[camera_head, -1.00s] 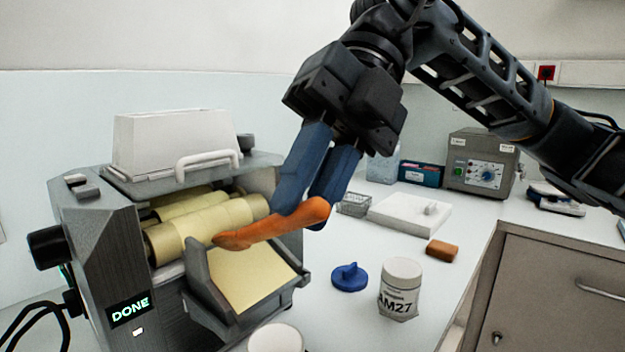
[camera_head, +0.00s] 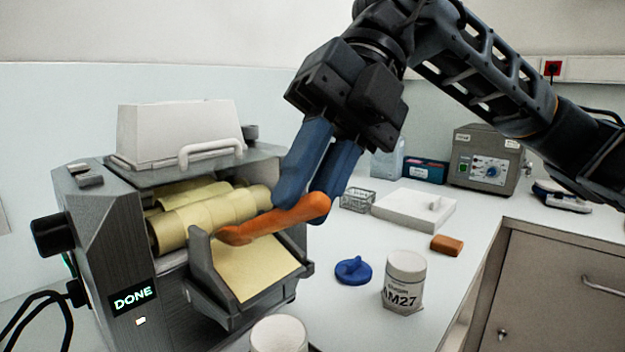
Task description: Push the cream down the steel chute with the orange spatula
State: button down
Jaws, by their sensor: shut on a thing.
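My gripper (camera_head: 312,197) is shut on the orange spatula (camera_head: 270,221) by its right end. The spatula lies across the view, its left end over the upper part of the steel chute (camera_head: 197,262). Pale yellow cream (camera_head: 257,268) covers the chute's sloping floor. I cannot tell whether the spatula touches it. The chute is on the front of the mill (camera_head: 113,240), below cream-coated rollers (camera_head: 210,218). The mill's display reads DONE. A white jar (camera_head: 279,335) stands below the chute, cut off by the bottom edge.
A jar labelled AM27 (camera_head: 404,282) and a blue lid (camera_head: 353,270) stand on the bench right of the mill. An orange-brown block (camera_head: 447,245), a white tray (camera_head: 420,209), a wire basket (camera_head: 356,199) and a grey control box (camera_head: 487,158) are farther back.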

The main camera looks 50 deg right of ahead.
jog(key=shift+w+f, duration=0.1)
jog(key=shift+f, duration=0.2)
jog(key=shift+s+f+b, duration=0.15)
jog(key=shift+s+b, duration=0.15)
jog(key=shift+b, duration=0.2)
jog(key=shift+s+f+b, duration=0.35)
jog(key=shift+s+b, duration=0.4)
jog(key=shift+s, duration=0.1)
jog(key=shift+s+f+b, duration=0.4)
jog(key=shift+s+b, duration=0.3)
jog(key=shift+s, duration=0.15)
jog(key=shift+s+f+b, duration=0.35)
jog(key=shift+s+b, duration=0.4)
jog(key=shift+s, duration=0.1)
